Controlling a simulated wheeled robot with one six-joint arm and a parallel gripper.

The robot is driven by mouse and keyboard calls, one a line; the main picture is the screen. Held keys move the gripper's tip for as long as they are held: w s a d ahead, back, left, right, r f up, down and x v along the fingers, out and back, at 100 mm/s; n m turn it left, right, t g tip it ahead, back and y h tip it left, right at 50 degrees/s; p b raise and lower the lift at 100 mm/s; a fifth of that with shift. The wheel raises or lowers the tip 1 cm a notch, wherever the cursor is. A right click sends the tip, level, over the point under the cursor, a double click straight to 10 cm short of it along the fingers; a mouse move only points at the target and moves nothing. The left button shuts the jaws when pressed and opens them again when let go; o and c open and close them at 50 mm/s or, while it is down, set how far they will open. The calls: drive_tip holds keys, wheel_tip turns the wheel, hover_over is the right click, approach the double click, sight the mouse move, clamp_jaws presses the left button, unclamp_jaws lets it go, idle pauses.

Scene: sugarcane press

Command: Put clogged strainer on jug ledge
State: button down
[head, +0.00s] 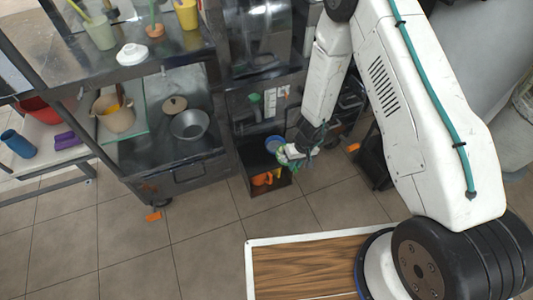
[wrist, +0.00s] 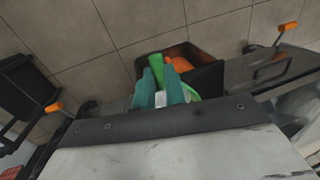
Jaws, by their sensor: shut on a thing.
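My gripper (wrist: 160,82) has teal fingers and is shut on a green piece, seemingly the strainer (wrist: 157,62). A green curved rim (wrist: 194,94) shows beside the fingers, mostly hidden by my wrist. In the head view my gripper (head: 291,156) hangs low in front of the press cabinet, over the right side of an open black bin (head: 285,187). Green shows at the fingertips there. Whether the strainer is clogged cannot be seen. I cannot make out a jug with a ledge for certain.
The bin holds orange pieces (head: 262,179). A blue round item (head: 274,143) is just behind my gripper. At left, a steel shelf holds a tan pot (head: 116,120), a metal bowl (head: 190,125) and cups above. The tiled floor (head: 200,235) in front is mostly clear.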

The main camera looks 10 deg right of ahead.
drive_tip(key=shift+n, duration=0.3)
drive_tip(key=s+f, duration=0.2)
drive_tip(key=f, duration=0.1)
drive_tip(key=shift+s+a+f, duration=0.2)
drive_tip(key=shift+s+f, duration=0.1)
drive_tip(key=shift+s, duration=0.1)
hover_over(260, 168)
drive_tip(key=shift+w+d+f, duration=0.1)
drive_tip(key=shift+d+f, duration=0.25)
drive_tip(key=shift+f, duration=2.15)
drive_tip(key=shift+f, duration=0.1)
drive_tip(key=c, duration=1.7)
unclamp_jaws()
drive_tip(key=shift+w, duration=0.1)
drive_tip(key=shift+o, duration=1.2)
wheel_tip(260, 168, up, 12)
drive_tip(key=d, duration=0.2)
drive_tip(key=shift+w, duration=0.3)
